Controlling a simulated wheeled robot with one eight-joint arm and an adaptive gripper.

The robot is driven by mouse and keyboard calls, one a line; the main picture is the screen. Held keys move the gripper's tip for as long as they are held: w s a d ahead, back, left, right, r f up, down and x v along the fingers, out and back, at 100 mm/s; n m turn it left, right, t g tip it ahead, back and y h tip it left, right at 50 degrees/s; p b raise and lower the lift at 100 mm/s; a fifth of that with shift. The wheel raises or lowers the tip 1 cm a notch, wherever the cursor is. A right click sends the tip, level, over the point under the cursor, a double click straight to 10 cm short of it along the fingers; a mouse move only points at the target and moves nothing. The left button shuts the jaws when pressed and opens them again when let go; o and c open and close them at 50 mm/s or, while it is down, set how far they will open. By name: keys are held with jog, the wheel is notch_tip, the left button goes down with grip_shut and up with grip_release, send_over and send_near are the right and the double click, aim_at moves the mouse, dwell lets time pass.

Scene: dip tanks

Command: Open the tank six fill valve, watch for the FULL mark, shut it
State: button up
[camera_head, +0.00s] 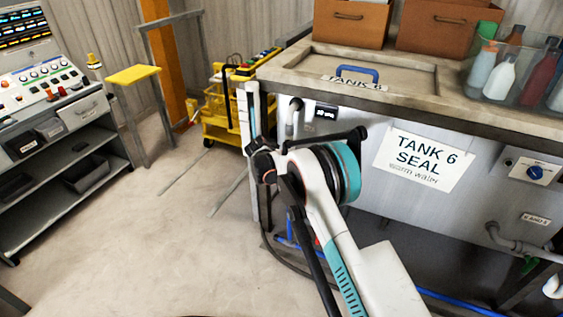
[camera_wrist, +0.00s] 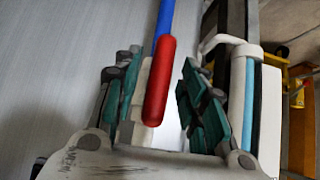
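Tank six (camera_head: 370,135) is the grey tank on the right, with a white "TANK 6 SEAL" sign (camera_head: 422,160). In the wrist view a red lever handle (camera_wrist: 160,80), apparently the fill valve's, lies in front of a blue pipe (camera_wrist: 164,18). My gripper (camera_wrist: 160,100) is open, its teal-padded fingers on either side of the handle with gaps showing. An upright white tube with a light blue strip (camera_wrist: 265,110) stands to the right; an upright tube (camera_head: 253,130) also shows at the tank's left corner. I cannot make out a FULL mark. My arm hides the handle in the head view.
A blue-handled lid (camera_head: 357,72) is on the tank top, near brown boxes (camera_head: 348,22) and bottles (camera_head: 500,75). A yellow cart (camera_head: 225,108) stands behind. A control console (camera_head: 40,95) is at left. The floor (camera_head: 130,235) between is clear.

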jog(key=v, duration=1)
jog(key=shift+s+r, duration=0.25)
jog(key=shift+s, duration=0.05)
jog(key=shift+a, duration=0.1)
jog(key=shift+r, duration=0.1)
